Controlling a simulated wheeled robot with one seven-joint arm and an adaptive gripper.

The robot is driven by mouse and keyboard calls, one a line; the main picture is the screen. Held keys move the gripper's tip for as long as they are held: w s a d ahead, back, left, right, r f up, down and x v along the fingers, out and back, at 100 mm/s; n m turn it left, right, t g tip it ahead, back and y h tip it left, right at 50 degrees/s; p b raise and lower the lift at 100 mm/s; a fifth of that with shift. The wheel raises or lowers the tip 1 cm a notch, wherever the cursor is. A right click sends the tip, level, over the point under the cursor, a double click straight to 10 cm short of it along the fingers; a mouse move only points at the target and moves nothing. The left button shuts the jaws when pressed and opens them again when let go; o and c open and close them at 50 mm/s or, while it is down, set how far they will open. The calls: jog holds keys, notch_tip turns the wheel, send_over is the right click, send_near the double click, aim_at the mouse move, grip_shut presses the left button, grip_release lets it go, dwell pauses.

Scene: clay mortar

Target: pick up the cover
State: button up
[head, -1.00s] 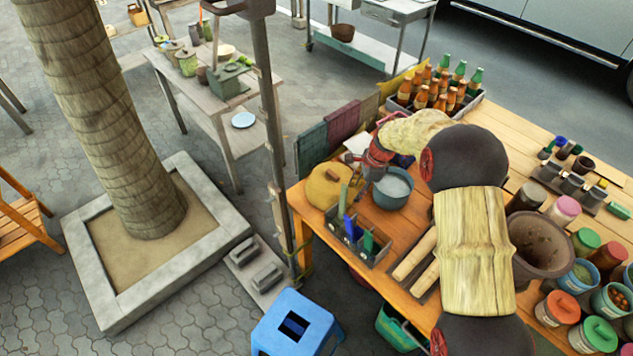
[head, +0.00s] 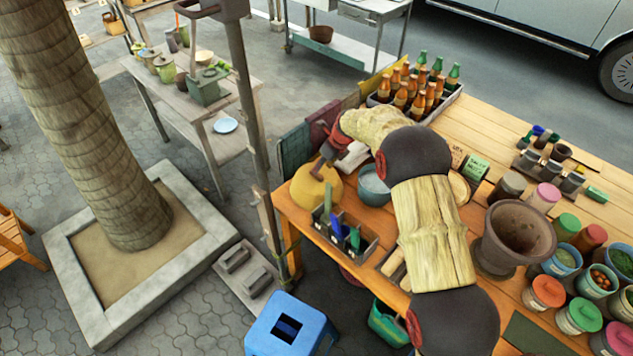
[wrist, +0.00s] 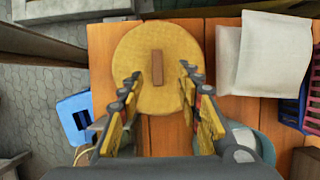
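The cover (head: 314,190) is a round yellow lid at the near left corner of the wooden table. In the wrist view the cover (wrist: 150,38) lies flat below me, with a short brown bar handle (wrist: 157,68) on top. I cannot tell what is beneath it. My gripper (wrist: 160,76) is open and empty, with one finger on each side of the handle in this view. The fingers appear apart from the handle. In the head view my gripper (head: 323,168) is over the cover, and its fingers are partly hidden.
A blue-grey pot (head: 374,186) stands right of the cover. A tool box (head: 345,240) is in front. White sheets (wrist: 272,55) lie to the right in the wrist view. A metal post (head: 255,120) rises beside the table's left edge. A blue stool (head: 290,325) stands below.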

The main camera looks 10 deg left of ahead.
aim_at(319, 174)
jog(key=x, duration=0.4)
jog(key=shift+s+a+f+b, duration=0.1)
jog(key=shift+a+f+b, duration=0.1)
jog(key=shift+f+b, duration=0.15)
jog(key=shift+c, duration=0.6)
jog(key=c, duration=0.7)
grip_shut()
